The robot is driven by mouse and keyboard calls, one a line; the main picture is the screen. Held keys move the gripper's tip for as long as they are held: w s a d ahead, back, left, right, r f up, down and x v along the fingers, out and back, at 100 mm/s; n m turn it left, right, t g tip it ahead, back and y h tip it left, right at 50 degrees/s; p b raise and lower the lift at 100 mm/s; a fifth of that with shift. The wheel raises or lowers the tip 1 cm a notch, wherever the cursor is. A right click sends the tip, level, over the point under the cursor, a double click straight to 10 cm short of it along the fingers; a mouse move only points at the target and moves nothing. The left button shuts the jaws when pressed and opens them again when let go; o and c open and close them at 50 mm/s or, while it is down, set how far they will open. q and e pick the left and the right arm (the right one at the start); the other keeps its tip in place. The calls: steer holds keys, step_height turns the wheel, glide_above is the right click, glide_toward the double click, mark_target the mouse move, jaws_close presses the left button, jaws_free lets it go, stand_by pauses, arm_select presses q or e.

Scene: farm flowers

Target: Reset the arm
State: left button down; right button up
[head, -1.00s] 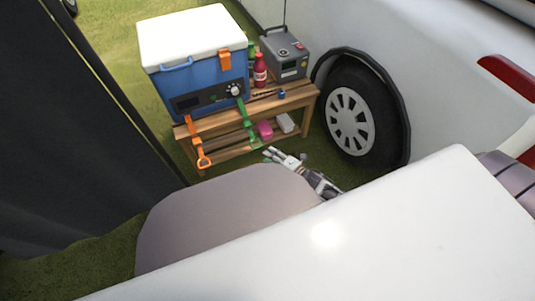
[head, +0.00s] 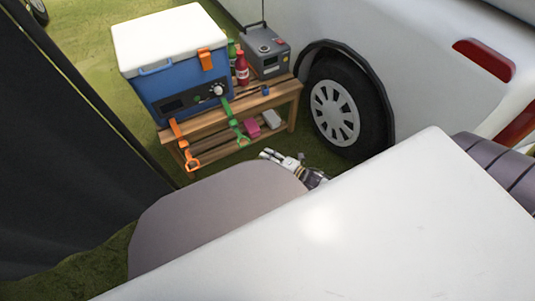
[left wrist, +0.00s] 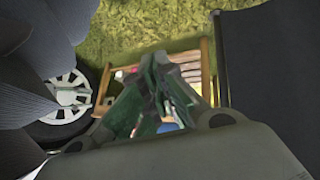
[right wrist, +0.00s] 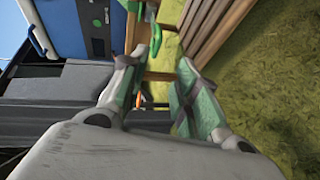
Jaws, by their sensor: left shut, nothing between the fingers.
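My right gripper (head: 267,155) shows in the head view low in front of the wooden bench, partly hidden behind my own body. In the right wrist view its fingers (right wrist: 168,56) stand apart with nothing between them, the bench slats beyond. My left gripper is out of the head view. In the left wrist view its fingers (left wrist: 155,62) meet at the tips and hold nothing, with the bench behind them.
The wooden bench (head: 205,148) carries a blue cooler (head: 190,88) with a white lid, red and green bottles and a grey device (head: 268,55). A white vehicle with a wheel (head: 335,112) stands right. A dark panel (head: 60,150) stands left.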

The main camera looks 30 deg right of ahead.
arm_select(q)
steer(key=shift+f, duration=0.1)
arm_select(e)
steer(key=shift+d, duration=0.1)
